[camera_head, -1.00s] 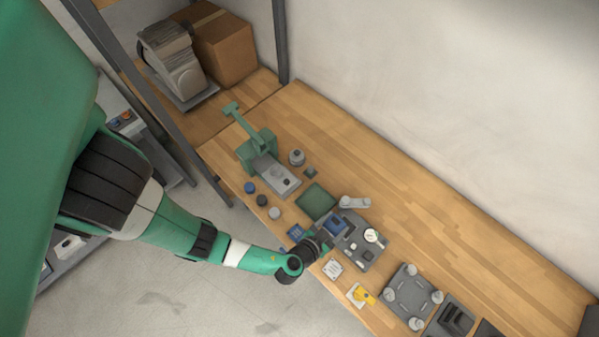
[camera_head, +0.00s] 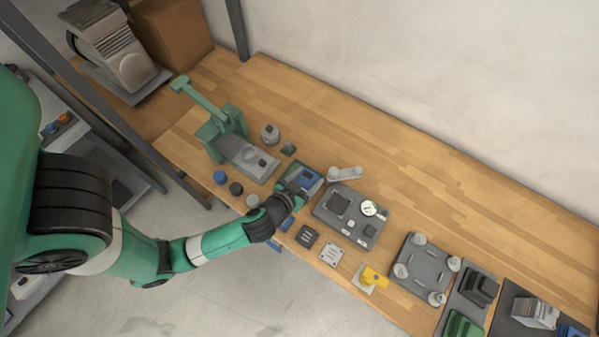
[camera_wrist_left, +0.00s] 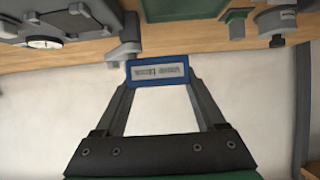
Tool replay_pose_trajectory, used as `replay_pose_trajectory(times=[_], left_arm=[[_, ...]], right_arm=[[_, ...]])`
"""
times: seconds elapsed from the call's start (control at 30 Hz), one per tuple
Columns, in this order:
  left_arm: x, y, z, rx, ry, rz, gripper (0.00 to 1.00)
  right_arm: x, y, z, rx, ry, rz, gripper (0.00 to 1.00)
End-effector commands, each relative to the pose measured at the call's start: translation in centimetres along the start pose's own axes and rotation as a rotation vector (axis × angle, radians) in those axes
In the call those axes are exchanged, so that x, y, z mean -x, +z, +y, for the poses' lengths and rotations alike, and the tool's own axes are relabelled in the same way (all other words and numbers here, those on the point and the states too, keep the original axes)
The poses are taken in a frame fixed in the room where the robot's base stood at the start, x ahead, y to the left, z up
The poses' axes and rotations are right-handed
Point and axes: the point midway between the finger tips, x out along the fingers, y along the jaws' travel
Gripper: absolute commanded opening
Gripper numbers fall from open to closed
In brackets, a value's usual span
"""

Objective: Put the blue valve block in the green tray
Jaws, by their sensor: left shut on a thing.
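The blue valve block (camera_head: 305,178) is a small blue piece with a grey labelled face. My left gripper (camera_head: 299,184) is shut on it, and in the left wrist view the block (camera_wrist_left: 158,73) sits between the two fingertips. The green tray (camera_wrist_left: 185,9) shows in the wrist view just beyond the block. In the head view the block and gripper are over the tray's area and hide most of it. I cannot tell the exact height of the block above the tray. My right gripper is not in view.
A dark fixture plate (camera_head: 359,229) with a gauge lies right of the tray. A grey lever piece (camera_head: 345,173) is beside it. A green press (camera_head: 222,135) with a grey base stands to the left. Round caps (camera_head: 236,188) lie near the front edge. The table's back is clear.

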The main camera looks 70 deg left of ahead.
Motion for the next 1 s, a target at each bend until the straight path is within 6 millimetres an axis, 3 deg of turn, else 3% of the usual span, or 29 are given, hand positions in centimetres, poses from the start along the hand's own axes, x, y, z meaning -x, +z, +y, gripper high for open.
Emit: replay_pose_trajectory(times=[0.1,0.3,0.5,0.7,1.0], left_arm=[[-2.0,1.7,-2.1,0.003,-0.008,-0.002,0.03],[-4.0,3.4,-3.8,0.0,-0.002,0.0,0.03],[-4.5,3.8,-4.2,0.0,0.0,0.0,0.03],[-6.2,6.6,-4.3,-0.002,0.002,0.001,0.03],[-6.2,6.7,-4.3,-0.001,0.002,0.002,0.03]], right_arm=[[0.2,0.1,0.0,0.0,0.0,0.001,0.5],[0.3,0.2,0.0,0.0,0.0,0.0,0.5],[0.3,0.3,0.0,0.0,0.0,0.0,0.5],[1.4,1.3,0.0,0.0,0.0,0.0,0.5],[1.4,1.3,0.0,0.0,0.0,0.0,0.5]])
